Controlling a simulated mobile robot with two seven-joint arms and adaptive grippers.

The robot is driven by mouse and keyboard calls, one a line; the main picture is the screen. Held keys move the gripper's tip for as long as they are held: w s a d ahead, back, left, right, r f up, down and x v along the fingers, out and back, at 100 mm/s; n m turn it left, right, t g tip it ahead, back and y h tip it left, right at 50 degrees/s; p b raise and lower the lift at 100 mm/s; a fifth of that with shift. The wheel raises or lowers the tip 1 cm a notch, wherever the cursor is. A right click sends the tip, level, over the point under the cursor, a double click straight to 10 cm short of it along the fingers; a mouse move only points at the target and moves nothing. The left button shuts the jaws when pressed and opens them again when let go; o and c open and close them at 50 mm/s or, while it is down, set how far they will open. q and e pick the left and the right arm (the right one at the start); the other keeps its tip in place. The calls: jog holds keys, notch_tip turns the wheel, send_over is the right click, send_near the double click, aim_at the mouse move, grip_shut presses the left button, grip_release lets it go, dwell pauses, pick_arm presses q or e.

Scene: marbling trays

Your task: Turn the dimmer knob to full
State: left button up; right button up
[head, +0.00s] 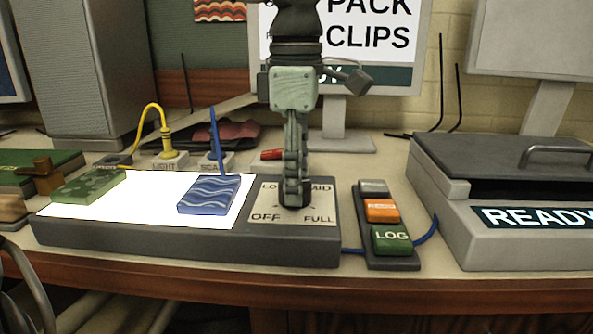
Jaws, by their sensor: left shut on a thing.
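The dimmer knob (297,204) sits on a cream dial plate (265,217) at the right end of a dark light box (180,243). The plate reads OFF at lower left, LO at upper left, MID at upper right and FULL at lower right. My left gripper (296,188) points straight down over the plate, its fingers shut on the knob. The box's panel (150,203) glows bright white. My right gripper is not in view.
A blue wavy block (209,194) and a green patterned block (89,186) lie on the panel. A button box (388,258) with grey, orange and green LOG buttons stands right of the dial. A grey READY case (470,250) is farther right. Plugs and cables stand behind.

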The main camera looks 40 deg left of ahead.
pick_arm(q)
jog(key=m, duration=0.3)
jog(key=shift+m+p, duration=0.4)
jog(key=m, duration=0.3)
jog(key=shift+p, duration=0.4)
jog(key=shift+s+m, duration=0.1)
jog(key=shift+m, duration=1.6)
jog(key=shift+m+p, duration=0.3)
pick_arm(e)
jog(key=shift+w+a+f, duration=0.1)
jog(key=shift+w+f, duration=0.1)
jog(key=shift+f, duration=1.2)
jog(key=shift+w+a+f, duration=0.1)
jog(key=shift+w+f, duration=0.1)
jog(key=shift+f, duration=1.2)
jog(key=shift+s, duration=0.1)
pick_arm(q)
jog(key=o, duration=1.2)
jog(key=shift+c, duration=0.2)
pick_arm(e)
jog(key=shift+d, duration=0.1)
